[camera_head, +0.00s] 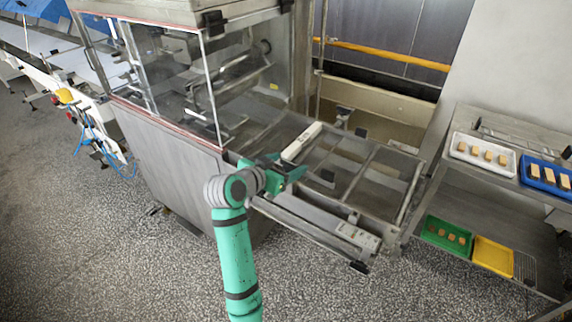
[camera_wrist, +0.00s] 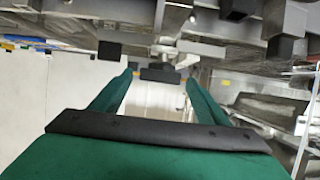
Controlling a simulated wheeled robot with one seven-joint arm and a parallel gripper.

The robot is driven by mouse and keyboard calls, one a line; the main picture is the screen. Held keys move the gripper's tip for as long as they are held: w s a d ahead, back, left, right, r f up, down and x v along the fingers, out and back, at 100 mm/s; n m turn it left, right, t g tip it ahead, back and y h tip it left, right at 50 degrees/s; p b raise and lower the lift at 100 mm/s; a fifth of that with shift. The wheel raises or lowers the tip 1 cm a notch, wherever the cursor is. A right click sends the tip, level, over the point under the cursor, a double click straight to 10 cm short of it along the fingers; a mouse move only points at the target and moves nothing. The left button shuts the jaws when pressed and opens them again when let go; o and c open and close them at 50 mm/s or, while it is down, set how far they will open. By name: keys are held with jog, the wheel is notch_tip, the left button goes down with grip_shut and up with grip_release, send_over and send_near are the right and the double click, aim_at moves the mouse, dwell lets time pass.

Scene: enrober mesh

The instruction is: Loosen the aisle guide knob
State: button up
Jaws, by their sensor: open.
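My gripper (camera_head: 290,172) is over the near left side of the metal frame beside the glazed machine, next to a white bar. In the wrist view its two green fingers (camera_wrist: 160,82) are apart. A pale, blurred surface shows between them, with a small dark block (camera_wrist: 160,74) beyond the tips. I see no contact with the block. Other black blocks show at the top of the wrist view, one at upper right (camera_wrist: 235,9). I cannot tell which dark piece is the aisle guide knob. In the head view, my gripper and wrist hide part of the frame's near left side.
The white bar (camera_head: 301,142) lies across the open metal frame (camera_head: 385,178). The machine's glazed housing (camera_head: 170,80) stands close at left. At right, a metal stand holds white (camera_head: 458,155), blue (camera_head: 522,177), green (camera_head: 428,240) and yellow (camera_head: 493,257) trays. The floor in front is clear.

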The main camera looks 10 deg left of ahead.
jog(key=shift+c, duration=0.6)
jog(key=c, duration=0.9)
jog(key=n+y, duration=0.1)
jog(key=y, duration=0.1)
jog(key=d+n+y, duration=0.1)
jog(key=n+y, duration=0.1)
jog(key=shift+s+n+t, duration=0.1)
jog(key=shift+n+t, duration=0.2)
jog(key=shift+t, duration=0.1)
jog(key=n+y, duration=0.1)
jog(key=y, duration=0.1)
jog(key=n+y, duration=0.2)
jog(key=n+g+y, duration=0.1)
jog(key=n+y, duration=0.1)
jog(key=shift+d, duration=0.4)
jog(key=n+g+y, duration=0.1)
jog(key=n, duration=0.1)
jog(key=n+g+y, duration=0.1)
jog(key=n+y, duration=0.1)
jog(key=w+n+g+y, duration=0.1)
jog(key=g+y, duration=0.1)
jog(key=shift+d+r+n, duration=0.1)
jog(key=shift+d+n, duration=0.15)
jog(key=shift+n, duration=0.15)
jog(key=shift+w+n+g+y, duration=0.15)
jog(key=shift+n+g+y, duration=0.95)
jog(key=shift+n+g, duration=0.7)
jog(key=shift+g, duration=0.3)
